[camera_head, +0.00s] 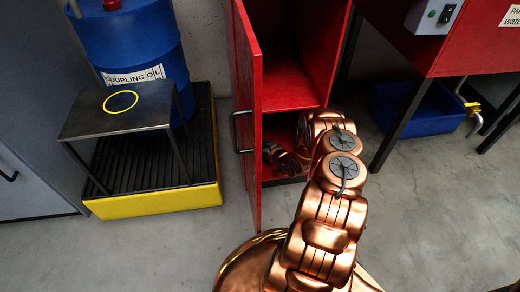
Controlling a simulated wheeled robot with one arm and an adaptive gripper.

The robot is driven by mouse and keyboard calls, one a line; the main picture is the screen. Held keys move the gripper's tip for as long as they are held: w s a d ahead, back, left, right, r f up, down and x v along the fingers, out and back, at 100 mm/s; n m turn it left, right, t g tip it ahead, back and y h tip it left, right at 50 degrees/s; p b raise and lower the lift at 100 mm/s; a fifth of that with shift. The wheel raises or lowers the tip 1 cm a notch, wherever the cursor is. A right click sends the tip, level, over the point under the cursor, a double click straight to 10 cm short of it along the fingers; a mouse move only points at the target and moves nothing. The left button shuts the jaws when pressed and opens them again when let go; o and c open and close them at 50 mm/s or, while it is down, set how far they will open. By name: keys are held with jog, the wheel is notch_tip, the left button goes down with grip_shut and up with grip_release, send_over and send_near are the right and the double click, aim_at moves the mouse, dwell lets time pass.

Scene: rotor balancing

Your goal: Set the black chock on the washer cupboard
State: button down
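A red cupboard (290,88) stands in the middle with its door (246,100) swung open to the left. I cannot tell whether this is the washer cupboard, as it bears no readable label. My copper arm reaches into its lower compartment, below the red shelf. My gripper (274,153) is in that compartment, small and dark, partly in shadow. I cannot tell whether its fingers are open or shut, or whether they hold anything. I cannot make out the black chock; the compartment's inside is largely hidden by my arm.
At left a blue coupling oil drum (125,45) and a small dark table (148,110) with a yellow ring (121,101) stand on a yellow-edged pallet (165,202). At right a red washer (440,45) stands above a blue bin (425,112). The floor in front is clear.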

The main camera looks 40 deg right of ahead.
jog(key=shift+f, duration=0.4)
jog(key=shift+f, duration=0.1)
jog(key=shift+c, duration=2.4)
grip_release()
jog(key=p+v, duration=0.2)
jog(key=v, duration=1)
jog(key=shift+p, duration=0.3)
